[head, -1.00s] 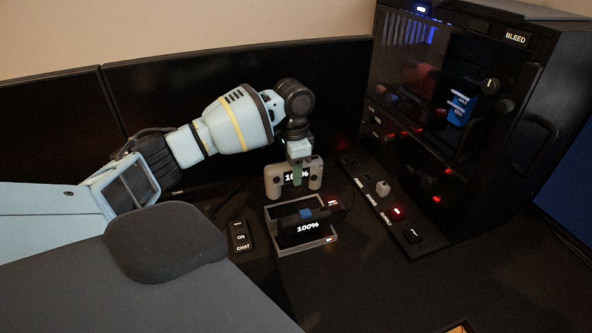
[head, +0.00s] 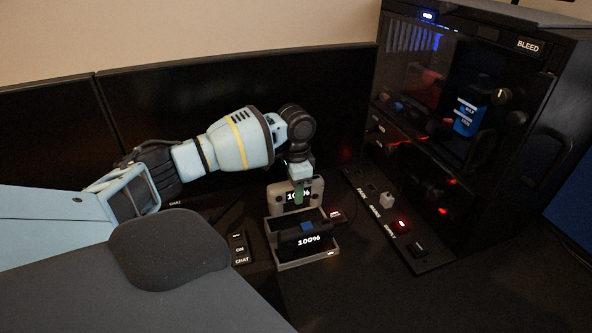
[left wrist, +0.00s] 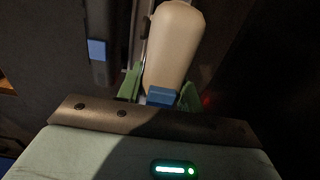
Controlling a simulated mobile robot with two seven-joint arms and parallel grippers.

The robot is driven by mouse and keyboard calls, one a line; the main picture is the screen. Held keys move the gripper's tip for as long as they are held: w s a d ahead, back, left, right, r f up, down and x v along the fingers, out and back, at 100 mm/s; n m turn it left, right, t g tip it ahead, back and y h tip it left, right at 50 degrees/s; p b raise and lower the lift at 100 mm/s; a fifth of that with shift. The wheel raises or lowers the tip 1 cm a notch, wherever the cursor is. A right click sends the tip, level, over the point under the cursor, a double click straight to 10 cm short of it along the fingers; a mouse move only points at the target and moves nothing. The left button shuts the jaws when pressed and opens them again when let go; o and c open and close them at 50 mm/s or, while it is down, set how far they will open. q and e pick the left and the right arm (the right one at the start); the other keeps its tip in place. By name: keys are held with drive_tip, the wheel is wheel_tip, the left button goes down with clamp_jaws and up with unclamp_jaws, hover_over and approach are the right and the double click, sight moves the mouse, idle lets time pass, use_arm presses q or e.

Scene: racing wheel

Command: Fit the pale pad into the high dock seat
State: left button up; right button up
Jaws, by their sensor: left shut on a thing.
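The pale pad (head: 276,196) is a grey-beige game pad with a lit 100% display, upright at the back of the dock. My left gripper (head: 299,192) reaches down from above and is shut on it, with a green finger in front of the display. In the left wrist view the pale pad (left wrist: 175,45) and its blue tab (left wrist: 162,96) show between the green fingers. The dock (head: 331,251) is a grey-rimmed tray. The pale pad and my gripper hide the back seat, so full seating cannot be told. My right gripper is not in view.
A switch strip (head: 404,227) and a black PC case (head: 530,120) stand to the right. A small button box (head: 240,248) is left of the dock. Dark monitors (head: 340,110) stand close behind. The desk front right is clear.

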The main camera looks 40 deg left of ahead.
use_arm(q)
drive_tip(key=shift+f, duration=2.4)
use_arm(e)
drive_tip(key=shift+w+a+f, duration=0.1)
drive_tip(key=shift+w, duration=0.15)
use_arm(q)
drive_tip(key=shift+f, duration=0.1)
drive_tip(key=o, duration=1.1)
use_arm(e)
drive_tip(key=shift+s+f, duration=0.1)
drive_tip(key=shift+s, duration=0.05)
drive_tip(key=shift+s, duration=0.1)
use_arm(q)
drive_tip(key=shift+r, duration=0.2)
wheel_tip(320, 180, up, 11)
drive_tip(key=shift+p, duration=0.3)
drive_tip(key=shift+r, duration=0.35)
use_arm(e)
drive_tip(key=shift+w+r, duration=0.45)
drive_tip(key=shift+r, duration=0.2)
